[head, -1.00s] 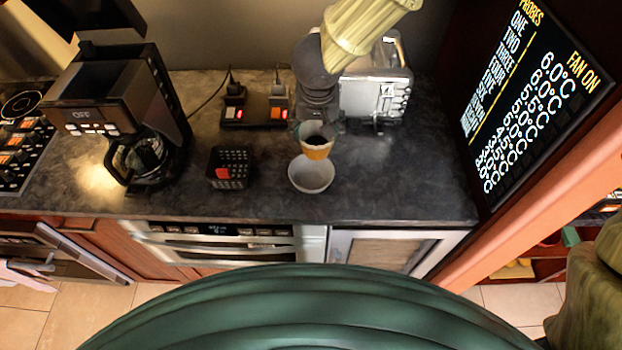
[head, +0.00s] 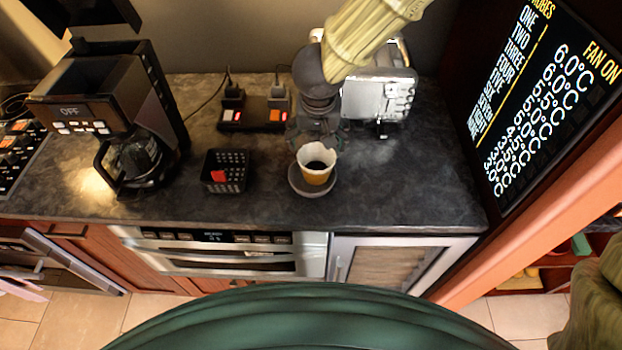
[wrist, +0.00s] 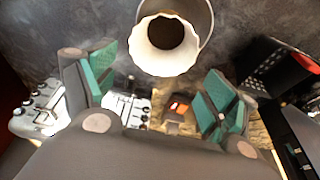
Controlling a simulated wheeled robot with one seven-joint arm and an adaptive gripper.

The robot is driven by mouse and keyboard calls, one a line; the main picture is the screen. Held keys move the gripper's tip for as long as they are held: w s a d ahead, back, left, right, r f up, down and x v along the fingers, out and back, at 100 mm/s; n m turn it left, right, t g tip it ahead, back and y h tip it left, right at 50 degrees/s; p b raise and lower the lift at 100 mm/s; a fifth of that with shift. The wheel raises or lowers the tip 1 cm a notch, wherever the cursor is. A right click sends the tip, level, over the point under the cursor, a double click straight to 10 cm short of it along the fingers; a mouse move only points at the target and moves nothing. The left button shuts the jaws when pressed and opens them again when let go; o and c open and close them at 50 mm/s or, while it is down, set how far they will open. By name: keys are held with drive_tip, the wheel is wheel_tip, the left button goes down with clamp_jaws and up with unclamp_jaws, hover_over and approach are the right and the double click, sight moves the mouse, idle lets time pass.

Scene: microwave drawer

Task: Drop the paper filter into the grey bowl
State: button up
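The paper filter (head: 315,168), white-rimmed with an orange side and a dark inside, sits upright in the grey bowl (head: 312,191) on the counter. My gripper (head: 316,142) is just behind and above it, pointing down. In the wrist view the filter's wavy white rim (wrist: 166,64) lies beyond my open gripper (wrist: 158,85), whose green-padded fingers are spread wide with nothing between them. Part of the bowl's rim (wrist: 211,25) shows around the filter. The filter hides most of the bowl's inside.
A small black basket (head: 225,172) with a red item stands left of the bowl. A coffee maker (head: 110,120) is farther left. A silver toaster (head: 380,98) and a power strip (head: 254,116) are at the back. The counter (head: 410,185) right of the bowl is clear.

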drive_tip(key=shift+w+f, duration=0.1)
drive_tip(key=shift+w, duration=0.05)
drive_tip(key=v, duration=1.2)
idle(0.6)
